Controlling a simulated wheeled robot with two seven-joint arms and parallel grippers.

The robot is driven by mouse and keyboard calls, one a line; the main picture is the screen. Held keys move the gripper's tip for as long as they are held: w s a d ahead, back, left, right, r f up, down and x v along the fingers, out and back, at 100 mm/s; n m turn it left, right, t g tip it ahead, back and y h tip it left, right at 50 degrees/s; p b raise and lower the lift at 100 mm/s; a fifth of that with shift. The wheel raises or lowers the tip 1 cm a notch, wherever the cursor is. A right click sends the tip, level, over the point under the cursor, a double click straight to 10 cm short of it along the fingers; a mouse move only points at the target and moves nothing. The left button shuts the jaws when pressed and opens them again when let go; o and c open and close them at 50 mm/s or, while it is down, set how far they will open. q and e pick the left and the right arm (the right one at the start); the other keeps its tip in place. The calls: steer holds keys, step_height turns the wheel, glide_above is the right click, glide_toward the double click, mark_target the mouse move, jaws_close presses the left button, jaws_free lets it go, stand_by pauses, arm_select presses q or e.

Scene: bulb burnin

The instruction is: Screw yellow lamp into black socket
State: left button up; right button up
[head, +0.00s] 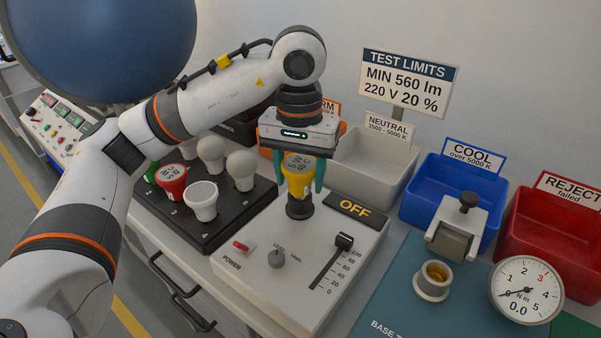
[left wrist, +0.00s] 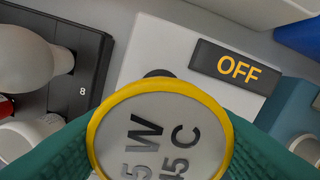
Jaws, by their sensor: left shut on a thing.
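My left gripper (head: 299,178) points down over the test panel, its green fingers shut on the yellow lamp (head: 297,172). The lamp is upright, its printed face up. It fills the lower middle of the left wrist view (left wrist: 160,135) between the two fingers. The black socket (head: 299,207) stands on the white test panel directly under the lamp. The lamp's lower end meets the socket's mouth in the head view; I cannot tell how deep it sits. In the left wrist view the lamp hides most of the socket. My right gripper is in neither view.
The white panel (head: 255,262) has a power switch, a knob, a slider (head: 343,241) and an OFF display (head: 347,208). A black lamp tray (head: 235,222) with several lamps is at left. White (head: 352,158), blue (head: 424,185) and red (head: 535,225) bins stand behind. A torque gauge (head: 525,291) is at right.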

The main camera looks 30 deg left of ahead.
arm_select(q)
steer(key=m, duration=0.3)
steer(key=shift+s+f, duration=0.15)
steer(key=shift+f, duration=0.05)
steer(key=m, duration=0.4)
steer(key=shift+m, duration=1.2)
steer(key=o, duration=0.9)
steer(key=shift+s, duration=0.1)
steer(key=shift+c, duration=0.2)
steer(key=shift+r, duration=0.1)
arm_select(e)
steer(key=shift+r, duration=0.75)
